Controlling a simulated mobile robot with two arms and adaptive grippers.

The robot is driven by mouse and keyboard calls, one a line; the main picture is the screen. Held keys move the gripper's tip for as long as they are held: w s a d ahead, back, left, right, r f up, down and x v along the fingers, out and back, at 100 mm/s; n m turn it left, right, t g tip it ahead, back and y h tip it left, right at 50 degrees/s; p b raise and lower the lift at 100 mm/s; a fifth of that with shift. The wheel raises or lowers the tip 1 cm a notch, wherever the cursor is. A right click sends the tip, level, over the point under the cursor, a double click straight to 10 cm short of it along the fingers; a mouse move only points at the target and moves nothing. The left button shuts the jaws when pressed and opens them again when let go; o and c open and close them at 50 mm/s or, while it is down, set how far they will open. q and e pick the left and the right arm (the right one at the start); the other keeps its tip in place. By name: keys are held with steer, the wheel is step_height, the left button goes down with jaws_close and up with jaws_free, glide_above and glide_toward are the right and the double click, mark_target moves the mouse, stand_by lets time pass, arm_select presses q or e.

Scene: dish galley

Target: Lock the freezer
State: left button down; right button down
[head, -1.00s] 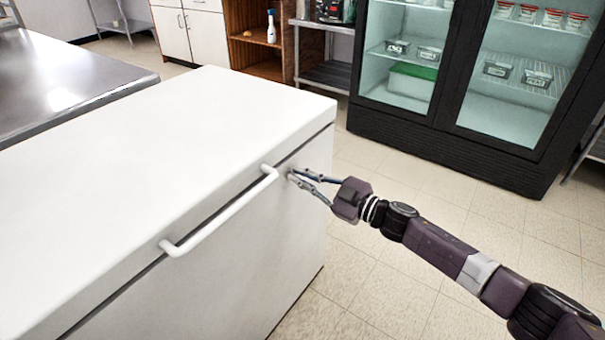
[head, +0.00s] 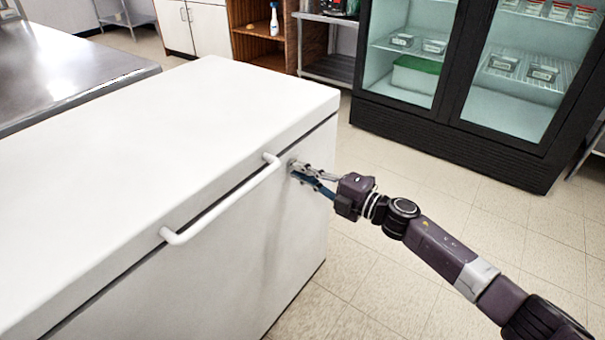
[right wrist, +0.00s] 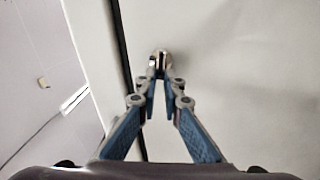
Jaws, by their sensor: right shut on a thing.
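The white chest freezer (head: 255,250) fills the left and middle of the head view. Its lid (head: 150,130) is down, with a thin dark seam under it and a white bar handle (head: 222,205) along the front. My right gripper (head: 296,170) is at the front panel, just right of the handle and below the seam. In the right wrist view its fingers (right wrist: 160,80) are shut on a small shiny metal lock piece (right wrist: 160,58) on the panel. The fingertips hide part of this piece, so I cannot tell its turned position. My left gripper is out of view.
A steel table (head: 65,75) stands beyond the freezer at left. A black glass-door fridge (head: 440,125) stands at the back right. A spray bottle (head: 273,22) is on a wooden shelf (head: 255,45). The tiled floor (head: 430,260) right of the freezer is clear apart from my arm.

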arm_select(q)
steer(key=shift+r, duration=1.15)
arm_select(e)
steer(key=shift+f+n, duration=0.2)
steer(key=shift+n, duration=0.7)
steer(key=c, duration=2.1)
jaws_free()
steer(key=shift+d, duration=0.1)
steer(key=v, duration=1.2)
